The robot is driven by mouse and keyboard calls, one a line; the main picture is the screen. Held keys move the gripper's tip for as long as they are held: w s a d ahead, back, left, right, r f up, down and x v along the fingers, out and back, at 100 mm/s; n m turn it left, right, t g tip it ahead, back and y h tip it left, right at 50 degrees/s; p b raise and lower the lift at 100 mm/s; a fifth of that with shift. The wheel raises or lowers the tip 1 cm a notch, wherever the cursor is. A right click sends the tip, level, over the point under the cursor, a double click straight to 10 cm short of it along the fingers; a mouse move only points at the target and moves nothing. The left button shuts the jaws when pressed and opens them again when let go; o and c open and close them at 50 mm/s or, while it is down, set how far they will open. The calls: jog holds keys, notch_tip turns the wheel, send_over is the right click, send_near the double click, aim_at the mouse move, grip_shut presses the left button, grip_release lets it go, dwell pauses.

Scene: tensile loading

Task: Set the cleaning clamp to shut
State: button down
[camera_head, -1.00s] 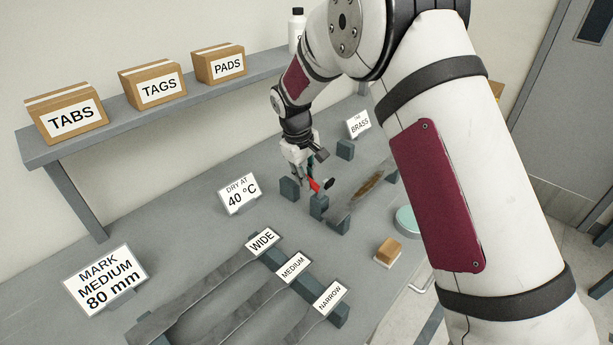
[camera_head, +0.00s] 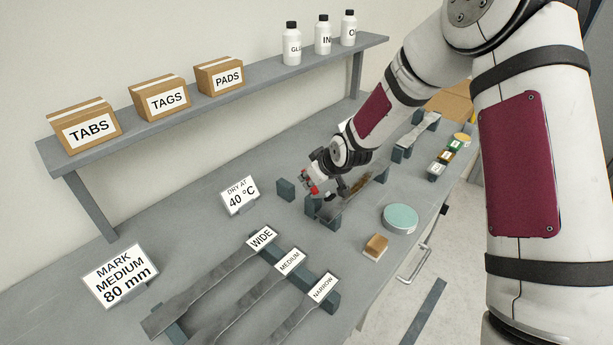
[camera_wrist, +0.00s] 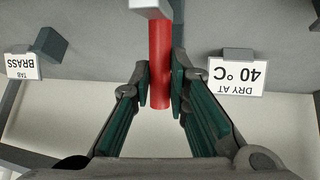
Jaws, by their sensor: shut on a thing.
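The cleaning clamp (camera_head: 323,208) is a small blue-grey fixture on the bench, with a red handle and a dark-tipped arm. My gripper (camera_head: 309,183) is low over the clamp, tilted, with its wrist to the right. In the wrist view, the red handle (camera_wrist: 160,65) stands between the dark green finger pads of my gripper (camera_wrist: 161,85), which are closed on it. A brown-grey strip (camera_head: 381,177) lies right of the clamp. My gripper partly hides the clamp, so its exact jaw position is unclear.
The "DRY AT 40 °C" sign (camera_head: 239,195) stands left of the clamp, and a blue-grey block (camera_head: 286,190) is close behind it. A round teal-topped tin (camera_head: 399,219) and a tan block (camera_head: 375,247) are in front. A shelf (camera_head: 200,103) runs along the wall.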

aim_at(322, 193)
jog(key=shift+s+d+t+y+p, duration=0.5)
jog(key=shift+s+d+t+y, duration=0.2)
jog(key=shift+t+y, duration=0.35)
jog(key=shift+s+d+f+m+t+y, duration=0.1)
jog(key=shift+s+d+m+t+y, duration=0.2)
jog(key=shift+t+y, duration=0.45)
jog(key=shift+s+d+f+m+t+y, duration=0.1)
jog(key=shift+s+d+t+y, duration=0.35)
jog(key=shift+t, duration=0.45)
jog(key=shift+p, duration=0.3)
jog(key=c, duration=1.5)
grip_release()
jog(key=shift+c, duration=0.2)
jog(key=v, duration=1.2)
jog(key=shift+f, duration=0.2)
